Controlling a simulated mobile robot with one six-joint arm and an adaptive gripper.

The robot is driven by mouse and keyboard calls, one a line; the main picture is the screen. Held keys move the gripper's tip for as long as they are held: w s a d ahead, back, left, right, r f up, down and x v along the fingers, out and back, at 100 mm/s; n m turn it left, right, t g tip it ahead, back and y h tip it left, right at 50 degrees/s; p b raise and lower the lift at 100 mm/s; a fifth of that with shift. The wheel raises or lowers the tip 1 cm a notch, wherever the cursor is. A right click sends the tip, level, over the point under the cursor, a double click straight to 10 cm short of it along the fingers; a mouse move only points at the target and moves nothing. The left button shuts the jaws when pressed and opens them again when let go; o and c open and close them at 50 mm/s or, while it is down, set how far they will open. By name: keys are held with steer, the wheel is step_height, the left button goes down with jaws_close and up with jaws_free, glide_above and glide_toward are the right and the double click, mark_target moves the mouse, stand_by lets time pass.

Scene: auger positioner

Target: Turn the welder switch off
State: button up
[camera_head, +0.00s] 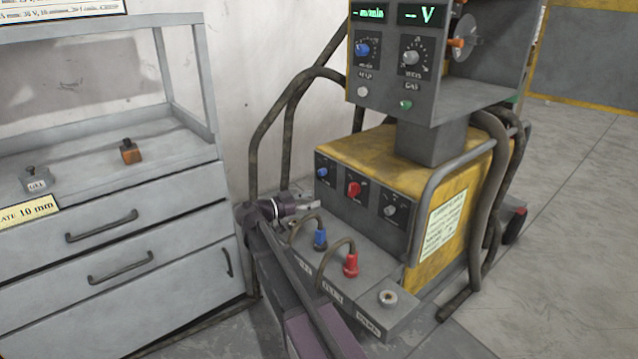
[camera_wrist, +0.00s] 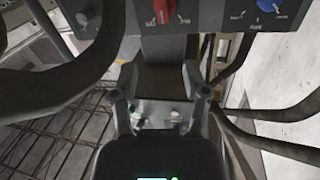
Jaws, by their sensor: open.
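The welder (camera_head: 330,150) is a yellow and dark grey machine in the head view. Its lower front panel carries a red rotary switch (camera_head: 355,189) between a blue knob (camera_head: 322,172) and a grey knob (camera_head: 390,211). In the wrist view, the red switch (camera_wrist: 165,11) shows at the top edge, partly cut off, with the blue knob (camera_wrist: 268,5) to its right. My gripper (camera_head: 314,204) is open in front of this panel, low and left of the red switch, apart from it. In the wrist view my gripper (camera_wrist: 161,82) has its fingers spread, with nothing held between them.
A blue plug (camera_head: 320,239) and a red plug (camera_head: 351,264) with cables stand on the ledge below the panel, close to my arm. A grey drawer cabinet (camera_head: 120,220) stands at left. Open floor (camera_head: 580,200) lies at right.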

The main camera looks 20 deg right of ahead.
steer(key=s+a+r+n+g+y+p, duration=0.2)
steer(key=s+r+n+y+p, duration=0.7)
steer(key=p, duration=2.1)
steer(key=s+a+r+y, duration=0.1)
steer(key=s+r+y, duration=0.2)
steer(key=s+r, duration=0.3)
steer(key=shift+s+n, duration=0.4)
steer(key=shift+s, duration=0.5)
steer(key=shift+s+f, duration=0.1)
steer(key=s+a+f+n+y, duration=0.2)
steer(key=s+a+n+y, duration=0.3)
steer(key=s+a+n, duration=0.1)
steer(key=shift+s+a+n+y, duration=0.15)
steer(key=shift+s+n+y, duration=0.2)
steer(key=shift+n, duration=0.45)
